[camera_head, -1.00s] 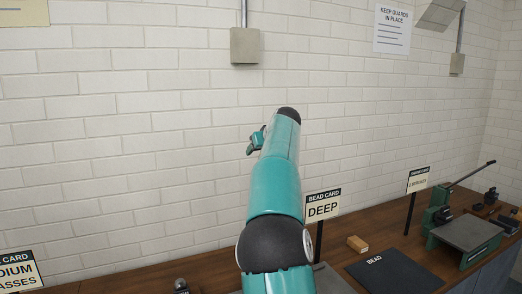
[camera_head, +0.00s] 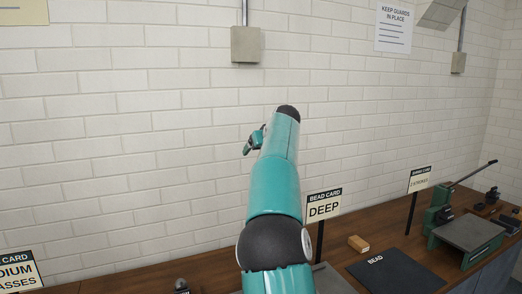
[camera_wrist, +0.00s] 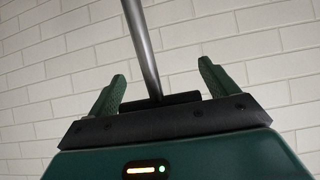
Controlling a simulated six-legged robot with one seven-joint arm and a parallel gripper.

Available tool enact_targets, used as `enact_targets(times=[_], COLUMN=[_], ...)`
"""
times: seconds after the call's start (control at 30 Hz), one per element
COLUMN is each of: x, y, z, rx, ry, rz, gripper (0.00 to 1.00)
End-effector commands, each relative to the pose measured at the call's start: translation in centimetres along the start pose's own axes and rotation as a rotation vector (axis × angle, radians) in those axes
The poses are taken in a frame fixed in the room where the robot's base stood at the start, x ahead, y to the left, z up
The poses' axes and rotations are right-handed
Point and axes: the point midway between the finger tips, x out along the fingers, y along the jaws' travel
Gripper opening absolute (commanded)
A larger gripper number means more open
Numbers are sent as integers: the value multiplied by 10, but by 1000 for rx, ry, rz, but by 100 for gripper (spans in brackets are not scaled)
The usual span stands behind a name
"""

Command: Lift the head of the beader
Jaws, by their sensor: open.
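My gripper (camera_head: 250,146) is raised in front of the white brick wall, at the end of my teal arm, and looks small and partly turned away. In the wrist view my gripper (camera_wrist: 161,72) has its two green fingers spread wide. A grey metal rod (camera_wrist: 142,45) rises between or behind the fingers; I cannot tell whether it touches them or what it belongs to. A green machine (camera_head: 444,216) with a long lever and a flat grey table stands on the bench at the right. I cannot tell whether it is the beader. My arm hides part of the bench.
A dark mat marked BEAD (camera_head: 395,272) and a small wooden block (camera_head: 358,244) lie on the bench (camera_head: 375,232). The DEEP bead card (camera_head: 323,205) stands right of my arm. Another card (camera_head: 419,180) stands farther right. A grey box (camera_head: 245,44) with conduit is on the wall.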

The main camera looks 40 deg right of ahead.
Motion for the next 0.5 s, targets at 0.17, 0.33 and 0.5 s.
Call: enact_targets(times=[0.17,0.33,0.5], x=[-5,-32,-70], y=[0,0,-1], z=[-1,-2,-2], rx=[0,0,0], ry=[1,4,4], rz=[0,0,0], gripper=[85,85,85])
